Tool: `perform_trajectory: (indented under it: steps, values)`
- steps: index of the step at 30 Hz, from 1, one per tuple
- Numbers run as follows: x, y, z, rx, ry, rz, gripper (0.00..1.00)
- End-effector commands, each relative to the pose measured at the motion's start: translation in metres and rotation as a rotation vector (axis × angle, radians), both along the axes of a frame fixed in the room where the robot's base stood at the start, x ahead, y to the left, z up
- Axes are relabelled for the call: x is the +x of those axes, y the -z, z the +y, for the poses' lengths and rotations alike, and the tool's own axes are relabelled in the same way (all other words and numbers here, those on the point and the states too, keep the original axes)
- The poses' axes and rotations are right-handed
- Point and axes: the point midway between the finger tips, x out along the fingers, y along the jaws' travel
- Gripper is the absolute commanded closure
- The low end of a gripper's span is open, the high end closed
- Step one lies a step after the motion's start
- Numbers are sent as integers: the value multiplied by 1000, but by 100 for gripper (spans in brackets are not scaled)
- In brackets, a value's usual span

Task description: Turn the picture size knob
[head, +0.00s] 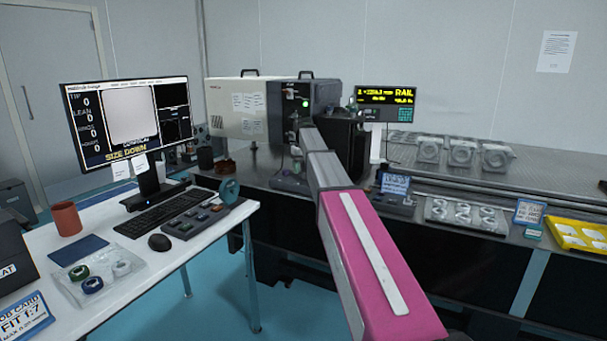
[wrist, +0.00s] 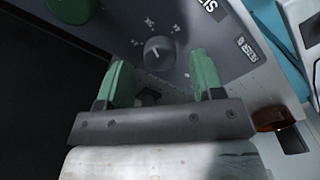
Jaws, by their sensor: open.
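A round dark knob (wrist: 159,50) with a white pointer mark sits on a grey panel (wrist: 185,25) in the wrist view. Small marks surround it. The lettering by it is cut off or too blurred to confirm which knob it is. My gripper (wrist: 160,62) is open, its two green fingers on either side of the knob in the picture, with clear gaps and no visible contact. In the head view my pink arm reaches toward the beige and dark instrument (head: 237,106); the gripper and knob cannot be made out there. The monitor (head: 130,120) reads "SIZE DOWN".
A green rounded part (wrist: 72,8) stands near the wrist view's top left. An amber round object (wrist: 270,117) is at the right. The white desk (head: 215,235) carries a keyboard (head: 155,210) and control box (head: 208,215). The optical table (head: 460,190) holds several fixtures.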

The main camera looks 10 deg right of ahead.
Motion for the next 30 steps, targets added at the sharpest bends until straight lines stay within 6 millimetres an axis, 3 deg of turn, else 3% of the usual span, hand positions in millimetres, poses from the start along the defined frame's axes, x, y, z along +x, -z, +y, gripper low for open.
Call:
perform_trajectory:
  steps: [6, 12, 18, 30]
  values:
    - [1, -44, 0, 0, 0, -1, 39]
    - [1, -71, 0, 0, 0, 0, 39]
    - [0, -83, 0, 0, 0, 0, 39]
    - [0, -83, 0, 0, 0, 1, 39]
